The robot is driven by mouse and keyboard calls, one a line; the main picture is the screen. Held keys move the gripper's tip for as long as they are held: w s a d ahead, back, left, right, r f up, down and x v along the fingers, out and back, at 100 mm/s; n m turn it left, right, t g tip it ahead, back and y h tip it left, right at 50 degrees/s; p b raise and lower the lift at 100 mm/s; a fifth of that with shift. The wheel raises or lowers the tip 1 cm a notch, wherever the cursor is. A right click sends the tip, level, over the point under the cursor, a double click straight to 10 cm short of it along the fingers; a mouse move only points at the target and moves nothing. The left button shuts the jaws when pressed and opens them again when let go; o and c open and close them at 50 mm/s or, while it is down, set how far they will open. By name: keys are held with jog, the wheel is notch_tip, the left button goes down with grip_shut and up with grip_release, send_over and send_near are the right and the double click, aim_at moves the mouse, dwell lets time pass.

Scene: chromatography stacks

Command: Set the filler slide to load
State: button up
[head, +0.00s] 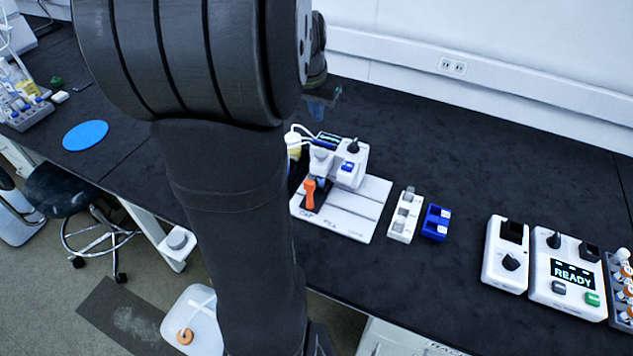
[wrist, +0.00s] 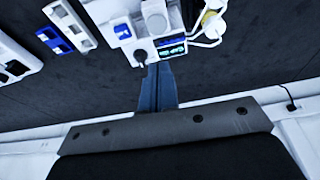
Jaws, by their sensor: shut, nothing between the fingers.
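The filler (head: 350,160) is a white bench unit with a black knob, a blue block and a small lit display. It stands on a pale grooved base plate (head: 355,222), with an orange handle (head: 310,195) at its front left; I cannot tell which part is the slide or its setting. The wrist view shows the filler (wrist: 138,28) upside down at the top, partly cut off. My gripper (head: 318,110) is above the bench behind the filler, apart from it. Its bluish fingers (wrist: 156,68) are together and empty, tips towards the display side. My arm hides the filler's left surroundings.
Right of the filler stand a white block (head: 404,217) and a blue block (head: 436,222). Farther right are a white knob box (head: 505,255), a console reading READY (head: 568,275) and a vial rack (head: 620,290). Tubing (wrist: 208,22) runs beside the filler. The bench behind is clear.

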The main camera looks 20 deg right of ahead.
aim_at(308, 181)
jog(key=o, duration=0.4)
jog(key=shift+c, duration=0.2)
jog(key=o, duration=0.3)
jog(key=shift+a+f+n, duration=0.1)
jog(key=shift+a+n, duration=0.15)
jog(key=shift+n, duration=0.15)
jog(key=shift+o, duration=0.9)
jog(key=a+n, duration=0.1)
jog(key=n, duration=0.1)
jog(key=a+f+n+g, duration=0.1)
jog(key=n, duration=0.1)
jog(key=w+a+n+g, duration=0.1)
jog(key=n, duration=0.1)
jog(key=shift+f, duration=0.2)
jog(key=a+f+n+g+h, duration=0.1)
jog(key=a+n+g, duration=0.3)
jog(key=n, duration=0.7)
jog(key=shift+t, duration=0.3)
jog(key=x, duration=1.1)
jog(key=a+x, duration=0.1)
jog(key=x, duration=0.5)
jog(key=shift+w+f, duration=0.2)
grip_shut()
